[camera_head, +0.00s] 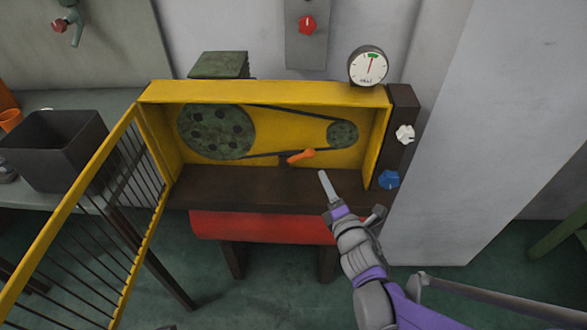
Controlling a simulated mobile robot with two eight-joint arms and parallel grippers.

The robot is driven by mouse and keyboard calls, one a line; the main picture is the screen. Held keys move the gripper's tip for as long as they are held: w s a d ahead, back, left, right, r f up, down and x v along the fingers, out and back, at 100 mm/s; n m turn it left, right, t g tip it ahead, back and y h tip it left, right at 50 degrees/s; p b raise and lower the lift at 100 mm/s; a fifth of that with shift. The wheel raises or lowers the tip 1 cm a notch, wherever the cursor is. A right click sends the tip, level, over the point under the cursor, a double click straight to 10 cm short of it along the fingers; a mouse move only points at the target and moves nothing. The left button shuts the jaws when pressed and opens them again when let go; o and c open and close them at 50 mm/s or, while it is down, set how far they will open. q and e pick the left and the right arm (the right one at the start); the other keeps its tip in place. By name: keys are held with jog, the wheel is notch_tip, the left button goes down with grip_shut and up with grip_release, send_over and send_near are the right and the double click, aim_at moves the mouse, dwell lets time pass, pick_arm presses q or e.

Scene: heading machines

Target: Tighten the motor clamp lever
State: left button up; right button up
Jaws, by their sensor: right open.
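The clamp lever, a short orange handle (301,156), sits inside the yellow machine housing (262,92), below the belt. It lies nearly level, its right end slightly raised, with a dark pivot at its left end. A large green pulley (216,131) is to its upper left and a small green pulley (342,133) to its upper right, joined by a dark belt. My right gripper (350,192) is open and empty, in front of the housing, below and right of the lever and apart from it. My left gripper is not in view.
The yellow barred guard (60,220) stands swung open at the left. A gauge (368,66) sits on the housing's top right. White (405,134) and blue (389,179) knobs are on its right post. A dark bin (55,150) stands on the left bench. A red panel (262,227) is below.

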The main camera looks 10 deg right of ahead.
aim_at(297, 158)
jog(key=w+a+f+n, duration=0.1)
jog(key=f+n+y, duration=0.1)
jog(key=n, duration=0.1)
jog(key=shift+w+a+t+b, duration=0.35)
jog(key=shift+t+b, duration=0.05)
jog(key=shift+w+a+r, duration=0.1)
jog(key=shift+w, duration=0.15)
jog(key=w, duration=0.6)
jog(key=w+a, duration=0.1)
jog(key=w, duration=0.3)
jog(key=shift+r+b, duration=0.1)
jog(key=shift+b, duration=0.2)
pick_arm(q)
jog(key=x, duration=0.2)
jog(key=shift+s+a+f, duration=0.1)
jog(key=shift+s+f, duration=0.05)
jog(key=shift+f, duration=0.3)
pick_arm(e)
jog(key=shift+c, duration=0.2)
grip_shut()
